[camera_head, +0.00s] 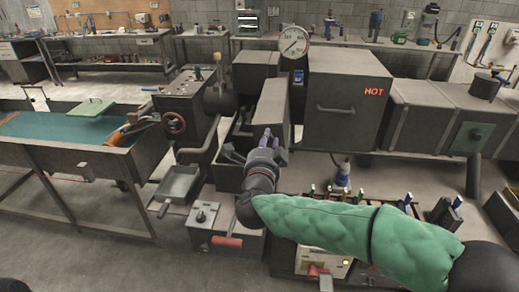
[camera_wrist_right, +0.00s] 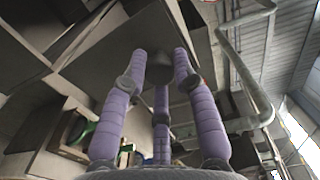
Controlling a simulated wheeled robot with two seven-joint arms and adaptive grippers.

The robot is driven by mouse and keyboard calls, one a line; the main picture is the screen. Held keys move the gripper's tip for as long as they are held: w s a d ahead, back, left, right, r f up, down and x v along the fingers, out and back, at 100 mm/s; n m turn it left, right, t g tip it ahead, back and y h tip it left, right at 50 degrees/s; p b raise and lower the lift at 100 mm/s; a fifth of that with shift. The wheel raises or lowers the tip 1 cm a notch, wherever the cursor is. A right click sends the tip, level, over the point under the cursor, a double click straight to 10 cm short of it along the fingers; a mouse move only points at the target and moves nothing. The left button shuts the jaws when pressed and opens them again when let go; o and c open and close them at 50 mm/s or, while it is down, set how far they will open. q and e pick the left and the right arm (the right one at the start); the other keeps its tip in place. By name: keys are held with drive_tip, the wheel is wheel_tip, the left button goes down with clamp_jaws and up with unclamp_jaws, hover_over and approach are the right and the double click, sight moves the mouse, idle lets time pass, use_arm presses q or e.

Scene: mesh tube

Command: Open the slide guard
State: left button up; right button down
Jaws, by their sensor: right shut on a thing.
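The slide guard appears to be the grey box-like cover (camera_head: 271,104) in the middle of the machine in the head view, left of the large HOT box. My right gripper (camera_head: 265,146), with purple fingers, is at its lower front end. In the right wrist view, the fingers (camera_wrist_right: 160,75) close around a small dark knob (camera_wrist_right: 160,48) on the underside of a grey panel (camera_wrist_right: 125,55). The contact is partly hidden by the fingers. My left gripper is not in view.
The HOT box (camera_head: 344,100) with its handle stands right of the guard. A pressure gauge (camera_head: 294,40) rises behind. A control box with a red handle (camera_head: 227,241) sits below my right wrist. Open floor lies at front left.

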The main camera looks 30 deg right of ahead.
drive_tip(key=shift+s+d+r+m+b, duration=0.1)
drive_tip(key=shift+s+d+m+b, duration=0.25)
drive_tip(key=shift+d+m+b, duration=0.2)
drive_tip(key=shift+d, duration=0.1)
drive_tip(key=c, duration=1.1)
unclamp_jaws()
drive_tip(key=shift+o, duration=0.6)
drive_tip(key=shift+f, duration=0.2)
drive_tip(key=shift+s+a, duration=0.35)
drive_tip(key=shift+a, duration=0.05)
drive_tip(key=v, duration=1.1)
drive_tip(key=shift+d, duration=0.1)
